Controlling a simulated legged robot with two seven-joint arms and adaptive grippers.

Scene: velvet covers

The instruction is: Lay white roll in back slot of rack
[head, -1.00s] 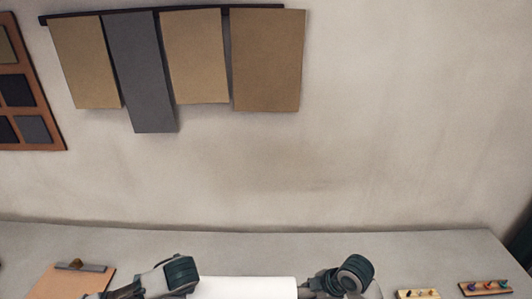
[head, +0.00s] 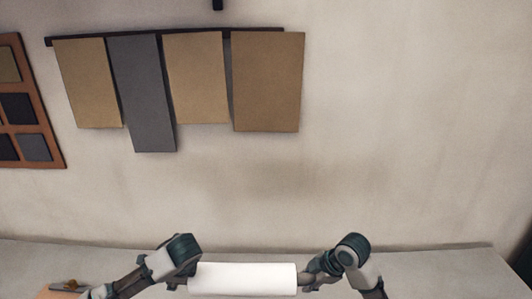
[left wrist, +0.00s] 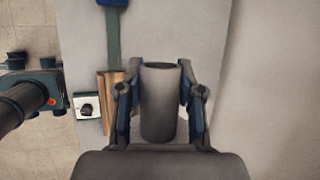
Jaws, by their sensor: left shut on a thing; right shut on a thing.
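The white roll (head: 243,279) lies level across the bottom of the head view, above the grey table. My left gripper (head: 187,280) is shut on its left end and my right gripper (head: 303,280) is at its right end, shut on it. In the left wrist view, a shaded grey cylinder (left wrist: 160,105), seen nearly end-on, lies between the two fingers of my left gripper (left wrist: 160,90); it appears to be the roll. I cannot make out the rack in either view.
The grey table (head: 440,272) runs along the wall, bare at right. A clipboard-like tan board (head: 62,292) shows at bottom left. Tan and grey panels (head: 195,78) hang on the wall, beside a framed swatch board (head: 28,110). A wooden piece (left wrist: 108,100) lies on the table.

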